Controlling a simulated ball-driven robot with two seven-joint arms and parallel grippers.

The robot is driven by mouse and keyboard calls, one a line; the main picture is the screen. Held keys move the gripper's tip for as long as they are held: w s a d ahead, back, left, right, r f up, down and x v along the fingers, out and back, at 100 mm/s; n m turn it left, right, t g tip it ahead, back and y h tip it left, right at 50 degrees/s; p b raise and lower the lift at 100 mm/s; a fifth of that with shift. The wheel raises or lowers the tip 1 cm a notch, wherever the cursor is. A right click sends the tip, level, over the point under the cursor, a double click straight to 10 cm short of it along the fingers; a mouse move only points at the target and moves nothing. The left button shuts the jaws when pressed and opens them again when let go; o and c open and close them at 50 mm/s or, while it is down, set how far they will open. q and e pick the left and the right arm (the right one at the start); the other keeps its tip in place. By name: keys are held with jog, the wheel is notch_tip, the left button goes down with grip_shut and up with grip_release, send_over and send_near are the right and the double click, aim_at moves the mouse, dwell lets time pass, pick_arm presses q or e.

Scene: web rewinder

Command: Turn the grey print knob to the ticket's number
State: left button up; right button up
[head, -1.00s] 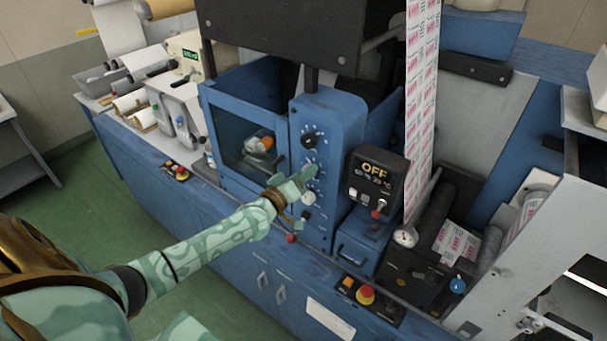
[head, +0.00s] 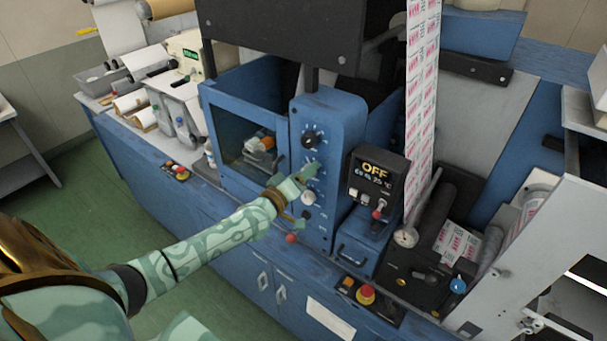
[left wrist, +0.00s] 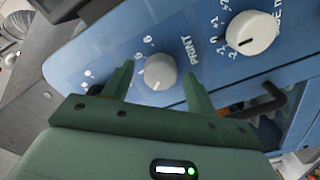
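The grey print knob (left wrist: 160,71) sits on the blue panel (left wrist: 105,48) beside the word PRINT, with partly hidden numbers around it. My left gripper (left wrist: 158,75) has its two green fingers on either side of this knob, with visible gaps between fingers and knob. In the head view my left gripper (head: 308,175) is at the upright blue control panel (head: 342,120) and covers the print knob. I cannot make out a ticket or its number. My right gripper is not in view.
A white knob (left wrist: 252,32) with a plus-minus scale is close to the print knob. A black knob (head: 310,140) is above my gripper in the head view. The display box (head: 377,178) reading OFF stands to its right, the window box (head: 245,130) to its left.

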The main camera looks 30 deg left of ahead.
pick_arm(q)
jog(key=s+a, duration=0.1)
jog(key=s, duration=1.5)
jog(key=shift+s, duration=0.15)
jog(key=shift+a, duration=0.15)
